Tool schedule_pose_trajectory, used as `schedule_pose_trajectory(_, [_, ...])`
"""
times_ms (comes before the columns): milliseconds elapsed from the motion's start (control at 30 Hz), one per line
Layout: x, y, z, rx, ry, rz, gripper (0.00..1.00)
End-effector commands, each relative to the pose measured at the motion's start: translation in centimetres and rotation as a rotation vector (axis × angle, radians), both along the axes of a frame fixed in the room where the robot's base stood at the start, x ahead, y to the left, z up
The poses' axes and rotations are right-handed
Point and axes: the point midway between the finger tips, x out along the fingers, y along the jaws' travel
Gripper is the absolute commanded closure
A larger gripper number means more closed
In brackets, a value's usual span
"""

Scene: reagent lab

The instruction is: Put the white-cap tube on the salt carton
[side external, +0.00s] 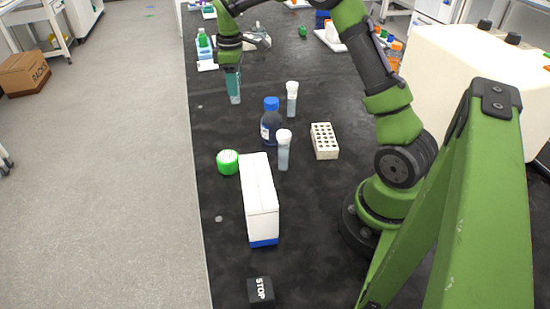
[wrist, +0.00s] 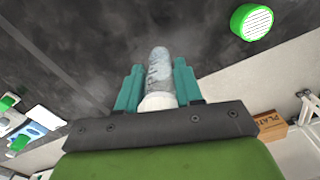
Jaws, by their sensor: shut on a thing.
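My gripper (side external: 233,84) has teal fingers and is over the far left part of the black bench in the side view. In the wrist view, my gripper (wrist: 158,90) is shut on a clear tube with a white cap (wrist: 159,68). The cap sits between the fingers and the tube body extends beyond them. The white carton with a blue end (side external: 259,205), which I take as the salt carton, stands nearer the camera, well apart from my gripper. Its top shows nothing on it. It is not recognisable in the wrist view.
Two other white-capped tubes (side external: 284,152) (side external: 292,100) stand near a blue-capped bottle (side external: 271,128). A pale rack (side external: 324,141) is to their right. A green round container (side external: 228,162) sits just behind the carton. A black STOP block (side external: 260,291) lies in front.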

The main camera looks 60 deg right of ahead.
Motion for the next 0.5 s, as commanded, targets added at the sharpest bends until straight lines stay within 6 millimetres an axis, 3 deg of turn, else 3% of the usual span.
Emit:
schedule_pose_trajectory(133, [0.6, 2.8, 4.5, -0.002, -0.01, 0.057, 0.93])
schedule_pose_trajectory(233, [-0.5, 6.1, 8.3, -0.001, -0.012, 0.117, 0.93])
schedule_pose_trajectory(400, [-5.5, 12.0, 13.6, -0.002, -0.01, 0.196, 0.93])
schedule_pose_trajectory(500, [-9.3, 14.7, 15.5, 0.0, -0.008, 0.224, 0.93])
